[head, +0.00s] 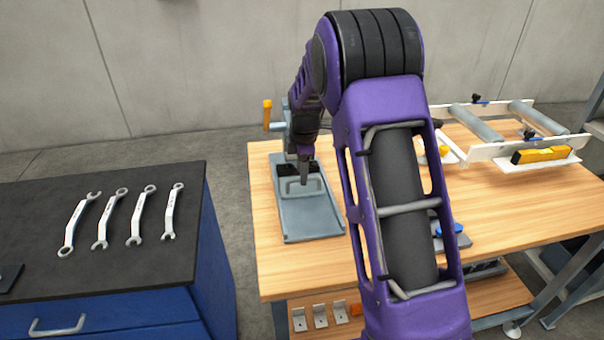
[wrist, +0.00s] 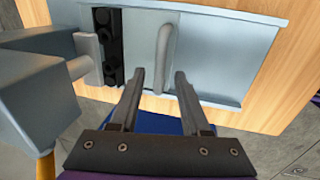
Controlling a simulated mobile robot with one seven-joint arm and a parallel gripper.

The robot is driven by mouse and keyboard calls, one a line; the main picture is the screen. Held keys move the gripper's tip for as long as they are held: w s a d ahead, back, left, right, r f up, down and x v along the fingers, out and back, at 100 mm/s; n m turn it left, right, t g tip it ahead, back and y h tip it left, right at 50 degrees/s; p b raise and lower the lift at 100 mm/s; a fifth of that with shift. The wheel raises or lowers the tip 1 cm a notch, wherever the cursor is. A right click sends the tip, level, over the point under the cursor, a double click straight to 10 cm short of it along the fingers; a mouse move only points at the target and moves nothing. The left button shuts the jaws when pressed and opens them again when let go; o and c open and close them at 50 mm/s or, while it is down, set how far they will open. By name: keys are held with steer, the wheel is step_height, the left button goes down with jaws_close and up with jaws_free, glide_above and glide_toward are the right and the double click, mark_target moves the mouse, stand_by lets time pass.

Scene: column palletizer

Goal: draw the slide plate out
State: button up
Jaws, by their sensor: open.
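The grey slide plate (head: 312,215) lies flat in a shallow grey frame on the wooden bench. It also shows in the wrist view (wrist: 218,55). A bar handle (wrist: 165,45) stands up from the plate; it also shows in the head view (head: 303,188). My gripper (head: 305,180) points down over the handle. In the wrist view my gripper (wrist: 160,75) is open, with one finger on each side of the near part of the handle. I see gaps on both sides; how deep the fingers reach is unclear. A dark slot (wrist: 108,50) shows beside the plate.
A grey fixture with an orange-handled lever (head: 267,115) stands at the frame's far end, close to my gripper. A roller conveyor (head: 510,130) with a yellow level (head: 540,155) is at the right. Several wrenches lie on the black-topped cabinet (head: 115,265) at left.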

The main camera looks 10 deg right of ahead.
steer(key=shift+w+f, duration=0.15)
steer(key=shift+f, duration=0.45)
jaws_close()
stand_by(1.1)
